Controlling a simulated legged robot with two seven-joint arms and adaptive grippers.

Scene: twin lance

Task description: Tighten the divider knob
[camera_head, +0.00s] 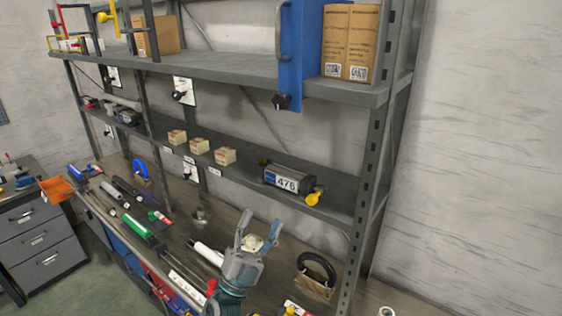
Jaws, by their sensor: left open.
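A blue divider panel (305,45) stands upright on the upper shelf, with a grey handle on its left edge. A black knob (281,102) sits at the divider's lower end, by the shelf's front edge. My left gripper (259,228) is open, its two fingers pointing up, low in the view and well below the knob. A round whitish thing (252,243) shows between the fingers; I cannot tell whether they touch it. My right gripper is not in view.
Cardboard boxes (350,42) stand right of the divider. The middle shelf holds small boxes (199,146) and a device marked 476 (287,181) with a yellow knob (314,198). A grey rack post (369,170) stands at right. Tools crowd the bench below.

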